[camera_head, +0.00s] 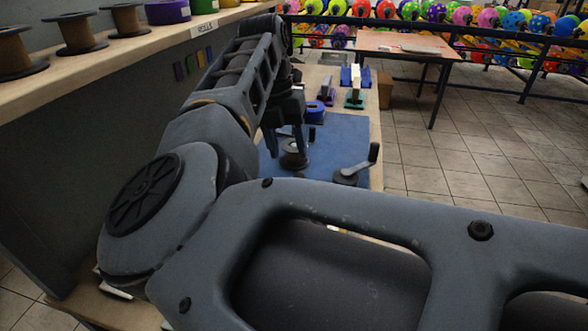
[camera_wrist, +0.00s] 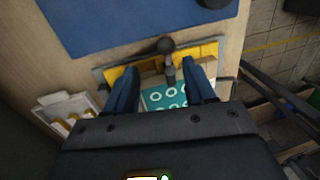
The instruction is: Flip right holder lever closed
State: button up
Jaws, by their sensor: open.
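In the wrist view, my gripper (camera_wrist: 162,70) is open, with one dark finger on each side of a lever (camera_wrist: 167,48). The lever has a round dark knob and a grey shaft, and stands above a holder with yellow side pieces (camera_wrist: 208,50). A teal part with white rings (camera_wrist: 156,99) lies by it, partly hidden by my gripper. I cannot tell whether a finger touches the lever.
The blue mat (camera_head: 338,136) carries a crank with a black handle (camera_head: 374,152) at its right. A white tray (camera_wrist: 60,101) lies left of the holder. A shelf with spools (camera_head: 77,30) runs along the left. Open tiled floor (camera_head: 445,150) lies right of the bench.

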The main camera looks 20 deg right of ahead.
aim_at(298, 172)
jog(key=f, duration=0.4)
jog(key=s+d+f+p, duration=0.1)
jog(key=f, duration=0.1)
jog(key=shift+d+f, duration=0.1)
jog(key=shift+f, duration=0.25)
jog(key=shift+c, duration=0.2)
grip_shut()
jog(key=shift+s+d+m+b, duration=0.1)
jog(key=shift+d+m+b, duration=0.2)
jog(key=shift+m+b, duration=0.5)
jog(key=shift+m, duration=0.3)
jog(key=shift+o, duration=0.2)
grip_release()
jog(key=shift+d, duration=0.1)
notch_tip(298, 172, up, 8)
jog(key=w+a, duration=0.1)
jog(key=shift+f+b, duration=0.15)
jog(key=shift+b, duration=0.3)
